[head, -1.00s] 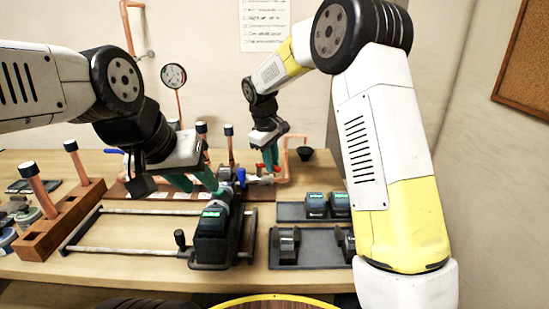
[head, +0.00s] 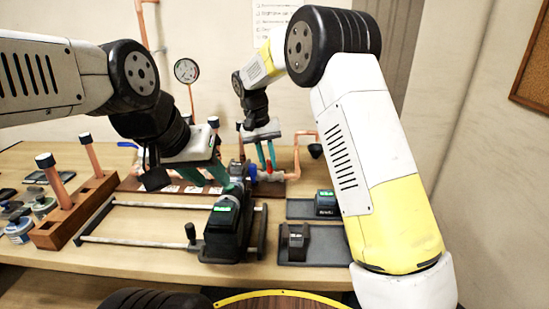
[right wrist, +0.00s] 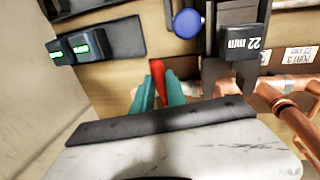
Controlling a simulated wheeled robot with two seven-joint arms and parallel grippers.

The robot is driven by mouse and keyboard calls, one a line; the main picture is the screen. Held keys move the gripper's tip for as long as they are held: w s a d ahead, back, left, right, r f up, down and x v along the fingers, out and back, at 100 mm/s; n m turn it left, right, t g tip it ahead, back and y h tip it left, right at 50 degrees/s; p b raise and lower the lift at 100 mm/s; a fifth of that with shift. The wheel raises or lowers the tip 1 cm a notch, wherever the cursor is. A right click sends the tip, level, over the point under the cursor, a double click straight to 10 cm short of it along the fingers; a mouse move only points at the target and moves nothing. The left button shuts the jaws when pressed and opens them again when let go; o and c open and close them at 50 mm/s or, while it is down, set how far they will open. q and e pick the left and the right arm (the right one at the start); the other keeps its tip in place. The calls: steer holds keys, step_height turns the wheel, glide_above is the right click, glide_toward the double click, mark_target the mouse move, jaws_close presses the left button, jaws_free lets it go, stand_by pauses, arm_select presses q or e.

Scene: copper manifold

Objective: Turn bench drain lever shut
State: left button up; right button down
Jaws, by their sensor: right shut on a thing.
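The red lever (right wrist: 157,76) stands between the teal fingers of my right gripper (right wrist: 160,90) in the right wrist view. The gripper is shut on it. In the head view my right gripper (head: 267,155) points down at the copper pipework at the back of the bench (head: 130,262); the lever is mostly hidden by its fingers there. My left gripper (head: 206,175) is left of it, its teal fingers apart, above the bench near a black tool with a green display (head: 226,228). I see nothing between its fingers.
Two rails (head: 140,241) run left of the black tool. A wooden rack with copper tubes (head: 75,215) stands at the left. Dark trays (head: 318,252) lie at the right. A gauge (head: 186,71) stands behind. The right wrist view shows a block marked 22 mm (right wrist: 240,42) and a blue knob (right wrist: 188,23).

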steer(key=shift+a+m, duration=0.25)
steer(key=shift+m, duration=0.25)
steer(key=shift+a+r, duration=0.1)
steer(key=shift+a, duration=0.05)
steer(key=c, duration=1.3)
jaws_free()
steer(key=shift+a, duration=0.1)
steer(key=shift+c, duration=0.2)
step_height(320, 180, up, 8)
steer(key=a, duration=0.1)
steer(key=shift+a+f, duration=0.15)
steer(key=shift+f, duration=0.05)
